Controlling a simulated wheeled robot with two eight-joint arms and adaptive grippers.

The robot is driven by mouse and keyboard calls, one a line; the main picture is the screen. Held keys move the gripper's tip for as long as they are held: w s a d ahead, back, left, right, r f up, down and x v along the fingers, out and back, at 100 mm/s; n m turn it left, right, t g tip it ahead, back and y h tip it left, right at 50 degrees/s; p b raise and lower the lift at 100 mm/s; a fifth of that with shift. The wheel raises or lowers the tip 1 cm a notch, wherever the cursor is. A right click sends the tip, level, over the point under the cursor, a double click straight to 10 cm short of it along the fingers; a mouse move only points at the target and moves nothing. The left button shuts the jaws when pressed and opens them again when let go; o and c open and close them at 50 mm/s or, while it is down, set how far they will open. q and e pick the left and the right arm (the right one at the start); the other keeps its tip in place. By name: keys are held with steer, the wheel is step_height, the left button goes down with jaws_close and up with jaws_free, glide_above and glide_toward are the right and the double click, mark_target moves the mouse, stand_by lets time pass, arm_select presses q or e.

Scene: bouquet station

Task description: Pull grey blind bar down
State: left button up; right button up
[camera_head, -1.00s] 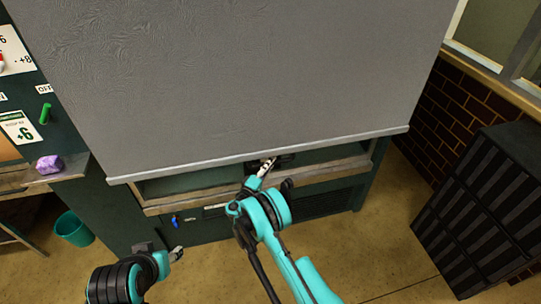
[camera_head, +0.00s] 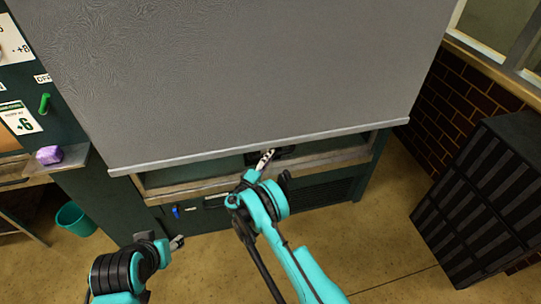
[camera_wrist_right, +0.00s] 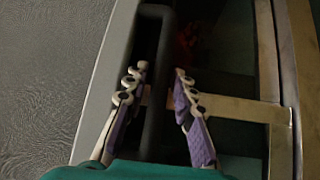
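The grey blind (camera_head: 240,80) hangs over the front of a dark green cabinet. Its pale grey bar (camera_head: 200,158) runs along the lower edge, above an open strip, and shows on the left in the wrist view (camera_wrist_right: 108,85). A dark handle (camera_wrist_right: 157,90) is beside the bar. My right gripper (camera_head: 268,156) is at the bar's middle. In the wrist view its two fingers (camera_wrist_right: 158,80) are apart, one on each side of the handle; firm contact cannot be told. My left gripper (camera_head: 177,242) is low at the left, away from the blind; its finger gap is unclear.
A wooden ledge (camera_head: 210,184) crosses the cabinet below the bar. A black slatted crate (camera_head: 485,200) stands at right. A purple object (camera_head: 49,155) sits on a left shelf, with a teal bucket (camera_head: 75,218) below. The floor between cabinet and crate is clear.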

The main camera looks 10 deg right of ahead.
steer(key=v, duration=1.1)
